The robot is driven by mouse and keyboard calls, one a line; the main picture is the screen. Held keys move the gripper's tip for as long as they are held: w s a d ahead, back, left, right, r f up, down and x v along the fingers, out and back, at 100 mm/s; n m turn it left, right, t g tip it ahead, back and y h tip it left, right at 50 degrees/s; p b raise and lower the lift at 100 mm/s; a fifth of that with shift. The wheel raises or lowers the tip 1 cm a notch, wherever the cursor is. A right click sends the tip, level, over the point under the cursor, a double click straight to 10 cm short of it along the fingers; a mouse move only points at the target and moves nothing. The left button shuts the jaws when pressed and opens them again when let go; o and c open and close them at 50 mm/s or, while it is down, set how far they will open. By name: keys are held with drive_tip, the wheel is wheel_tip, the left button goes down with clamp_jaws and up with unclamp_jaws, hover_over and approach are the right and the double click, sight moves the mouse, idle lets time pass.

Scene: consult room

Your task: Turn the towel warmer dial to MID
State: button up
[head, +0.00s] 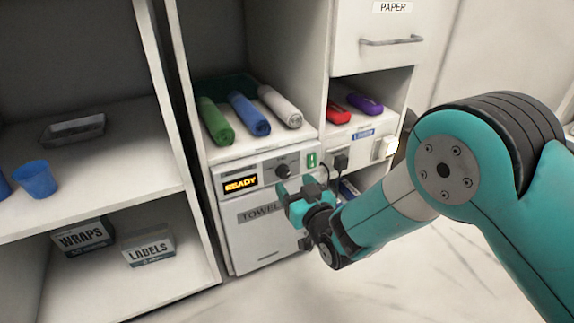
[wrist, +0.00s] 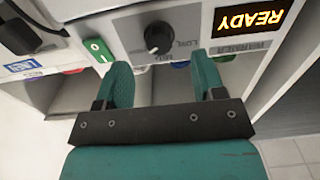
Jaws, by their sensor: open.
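The towel warmer (head: 250,228) sits in the lower cabinet bay, its display lit READY. Its dark round dial (head: 283,171) is on the control panel, right of the display; the dial also shows in the wrist view (wrist: 158,38), where the picture is upside down. Small lettering, LOW among it, is printed around the dial. My gripper (head: 298,203) is in front of the panel, just below the dial. In the wrist view my open gripper (wrist: 162,78) has its two teal fingers either side of the dial, apart from it and empty.
A green switch (head: 311,160) is right of the dial, with a plugged cord (head: 341,160) beyond it. Rolled towels (head: 250,115) lie on the shelf above. A blue cup (head: 36,180) and boxes (head: 148,247) stand on shelves at left. The floor in front is clear.

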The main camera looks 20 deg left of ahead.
sight(286, 176)
drive_tip(key=shift+f+b+x, duration=0.2)
drive_tip(key=shift+b+x, duration=0.45)
drive_tip(key=shift+x, duration=1.55)
drive_tip(key=c, duration=0.9)
drive_tip(key=shift+n, duration=0.3)
drive_tip(key=n+p, duration=0.1)
drive_tip(key=n, duration=0.4)
drive_tip(key=shift+w+d+n+p, duration=0.1)
drive_tip(key=shift+n+p, duration=0.2)
drive_tip(key=shift+p, duration=0.05)
drive_tip(key=n+p, duration=0.1)
drive_tip(key=n, duration=0.4)
drive_tip(key=shift+n, duration=0.4)
